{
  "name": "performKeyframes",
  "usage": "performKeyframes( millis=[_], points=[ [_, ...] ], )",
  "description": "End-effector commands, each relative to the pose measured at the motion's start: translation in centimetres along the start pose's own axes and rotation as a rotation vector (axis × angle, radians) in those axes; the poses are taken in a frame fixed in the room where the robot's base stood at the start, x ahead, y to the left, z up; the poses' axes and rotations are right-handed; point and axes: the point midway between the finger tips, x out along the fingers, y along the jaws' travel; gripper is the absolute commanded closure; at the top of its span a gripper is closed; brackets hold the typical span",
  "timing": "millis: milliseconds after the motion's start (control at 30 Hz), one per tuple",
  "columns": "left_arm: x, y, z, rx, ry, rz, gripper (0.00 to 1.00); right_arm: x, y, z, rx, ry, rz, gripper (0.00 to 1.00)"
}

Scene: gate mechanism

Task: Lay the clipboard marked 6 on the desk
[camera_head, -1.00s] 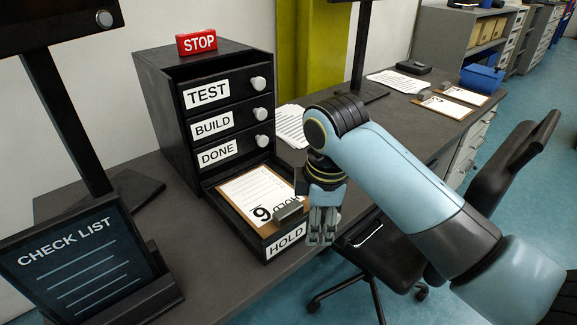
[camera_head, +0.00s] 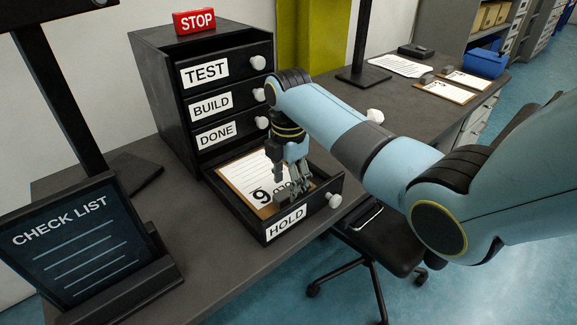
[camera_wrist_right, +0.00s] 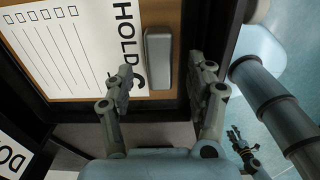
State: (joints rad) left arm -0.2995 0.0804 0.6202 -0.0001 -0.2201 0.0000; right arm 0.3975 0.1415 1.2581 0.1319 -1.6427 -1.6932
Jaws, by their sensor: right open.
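The clipboard marked 6 (camera_head: 243,180) lies in the open HOLD drawer (camera_head: 247,226), its paper facing up. Its grey metal clip (camera_wrist_right: 158,58) shows in the right wrist view, where the paper reads HOLD with the 6 partly hidden. My right gripper (camera_head: 290,192) is over the clip end of the clipboard, pointing down. In the right wrist view my right gripper (camera_wrist_right: 163,88) is open, with one finger on each side of the clip's line and nothing held. Whether the fingers touch the board I cannot tell. The desk (camera_head: 205,270) is dark grey.
The cabinet with TEST, BUILD and DONE drawers (camera_head: 205,104) stands behind the HOLD drawer, a red STOP block (camera_head: 194,21) on top. A CHECK LIST stand (camera_head: 75,250) is at the left. Other clipboards (camera_head: 444,91) lie far right. A chair (camera_head: 385,245) stands below.

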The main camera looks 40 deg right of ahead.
Motion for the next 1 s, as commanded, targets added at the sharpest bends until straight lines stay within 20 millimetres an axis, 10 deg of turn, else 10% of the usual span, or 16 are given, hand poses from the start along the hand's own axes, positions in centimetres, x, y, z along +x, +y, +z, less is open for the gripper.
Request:
performKeyframes(
  millis=[500, 933, 967, 1000],
  points=[
    [0.4, 0.1, 0.1, 0.000, -0.001, 0.000, 0.60, 1.9, 0.0, 0.0, 0.000, -0.001, 0.002, 0.46],
    [0.4, 0.1, 0.1, 0.000, -0.001, 0.000, 0.60, 1.9, 0.0, 0.0, 0.000, -0.001, 0.001, 1.00],
    [0.4, 0.1, 0.1, 0.000, -0.001, 0.000, 0.60, 1.9, 0.0, 0.0, 0.000, -0.001, 0.001, 1.00],
    [0.4, 0.1, 0.1, 0.000, -0.001, 0.000, 0.60, 1.9, 0.0, 0.0, 0.000, -0.001, 0.001, 0.74]
  ],
)
